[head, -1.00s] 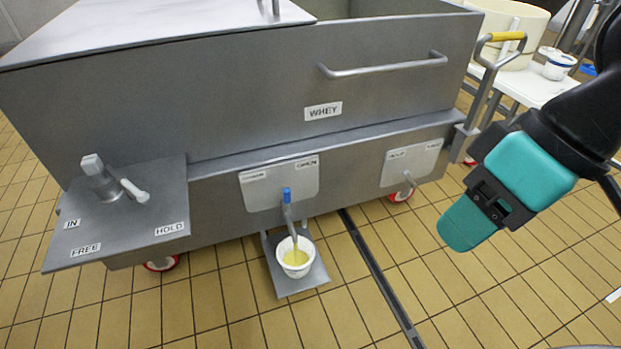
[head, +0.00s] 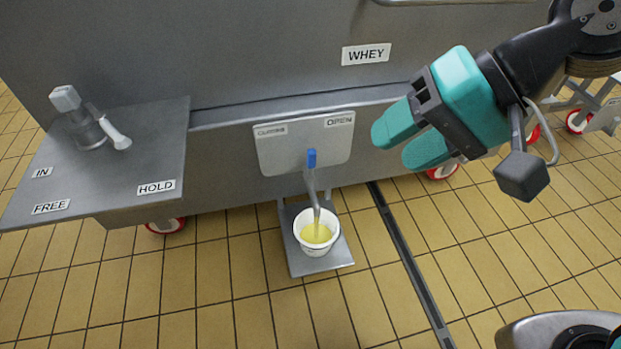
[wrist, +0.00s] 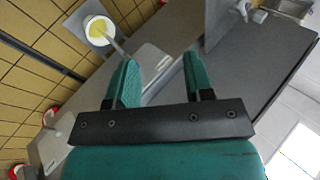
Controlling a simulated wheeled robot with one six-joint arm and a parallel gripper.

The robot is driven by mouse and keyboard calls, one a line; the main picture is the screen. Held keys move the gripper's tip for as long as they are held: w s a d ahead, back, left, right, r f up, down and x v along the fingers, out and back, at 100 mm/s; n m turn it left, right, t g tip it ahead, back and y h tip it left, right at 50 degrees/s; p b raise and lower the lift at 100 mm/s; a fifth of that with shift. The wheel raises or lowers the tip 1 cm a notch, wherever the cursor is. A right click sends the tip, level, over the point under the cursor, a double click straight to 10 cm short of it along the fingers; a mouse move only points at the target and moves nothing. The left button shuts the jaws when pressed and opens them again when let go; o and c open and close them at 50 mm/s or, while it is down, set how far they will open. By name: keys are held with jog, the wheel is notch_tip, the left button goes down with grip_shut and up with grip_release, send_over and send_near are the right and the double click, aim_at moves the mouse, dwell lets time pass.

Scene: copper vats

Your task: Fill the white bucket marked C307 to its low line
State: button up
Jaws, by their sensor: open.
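A white bucket (head: 317,233) stands on a small grey shelf (head: 318,265) under the spout of the whey vat (head: 230,60). Pale yellow liquid is in it, and a stream appears to fall from the spout. Any mark or line on the bucket is not readable. The tap's blue-tipped handle (head: 311,158) points up, in front of a plate labelled at left and OPEN at right. My gripper (head: 408,148) is open and empty, right of the tap and apart from it. The wrist view shows the bucket (wrist: 98,30) beyond the open fingers (wrist: 160,80).
A grey side plate (head: 150,150) with a lever fitting (head: 90,118) and labels IN, FREE and HOLD juts out at left. A dark floor channel (head: 410,260) runs right of the bucket. The tiled floor in front is clear.

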jog(key=w+a+f+m+t+y+b, duration=0.2)
jog(key=w+f+m+y+b, duration=0.15)
jog(key=f+m+b, duration=0.4)
jog(key=w+a+f+m+t+y+b, duration=0.15)
jog(key=w+f+m+b, duration=0.3)
jog(key=f+b, duration=0.6)
jog(key=m+t+b, duration=0.7)
jog(key=m+b, duration=0.8)
send_near(314, 160)
jog(key=shift+y, duration=0.3)
jog(key=p+x, duration=0.3)
jog(key=p, duration=0.5)
jog(key=p+x, duration=0.3)
jog(key=p, duration=0.5)
jog(key=p+x, duration=0.4)
jog(key=p, duration=0.4)
jog(key=shift+w+d+f, duration=0.15)
jog(key=shift+f, duration=0.1)
jog(key=shift+w+a, duration=0.35)
jog(key=shift+w, duration=0.05)
jog(key=shift+r, duration=0.1)
grip_shut()
